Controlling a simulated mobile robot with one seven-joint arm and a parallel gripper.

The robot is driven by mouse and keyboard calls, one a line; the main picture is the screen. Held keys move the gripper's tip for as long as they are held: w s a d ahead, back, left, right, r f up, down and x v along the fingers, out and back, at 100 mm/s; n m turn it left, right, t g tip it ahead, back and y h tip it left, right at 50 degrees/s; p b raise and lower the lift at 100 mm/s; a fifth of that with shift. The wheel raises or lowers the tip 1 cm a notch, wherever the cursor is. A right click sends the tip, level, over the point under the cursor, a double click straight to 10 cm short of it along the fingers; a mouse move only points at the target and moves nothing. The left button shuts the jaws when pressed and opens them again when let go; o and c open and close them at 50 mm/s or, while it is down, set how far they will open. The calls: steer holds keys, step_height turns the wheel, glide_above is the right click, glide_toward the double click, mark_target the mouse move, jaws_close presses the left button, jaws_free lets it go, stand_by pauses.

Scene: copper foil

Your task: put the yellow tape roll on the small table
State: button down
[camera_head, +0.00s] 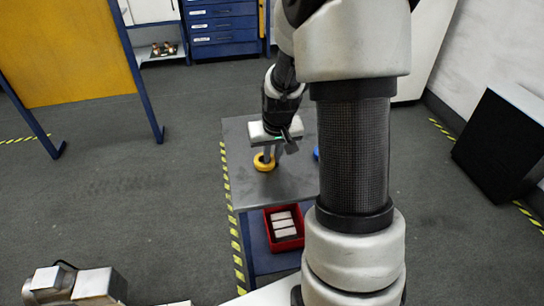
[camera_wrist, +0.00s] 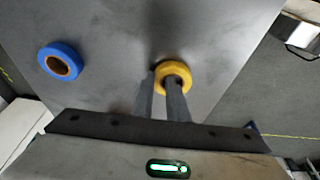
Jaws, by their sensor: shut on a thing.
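The yellow tape roll (camera_head: 264,162) is at the left part of the grey top of the small table (camera_head: 250,192) in the head view. My gripper (camera_head: 269,157) reaches down to it and is shut on its ring wall. In the wrist view, the yellow tape roll (camera_wrist: 176,72) sits at the tips of my gripper (camera_wrist: 164,80), with one finger inside the ring and one at its outer left side. The roll is at or very near the tabletop; I cannot tell whether it touches.
A blue tape roll (camera_wrist: 61,62) lies on the same tabletop, to the left in the wrist view; my arm mostly hides it in the head view. A red bin (camera_head: 284,228) with pale blocks is on a lower level. A black box (camera_head: 503,143) stands at right.

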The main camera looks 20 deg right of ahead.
steer(key=c, duration=2.2)
jaws_free()
steer(key=shift+f, duration=0.1)
steer(key=o, duration=0.5)
steer(key=shift+c, duration=0.2)
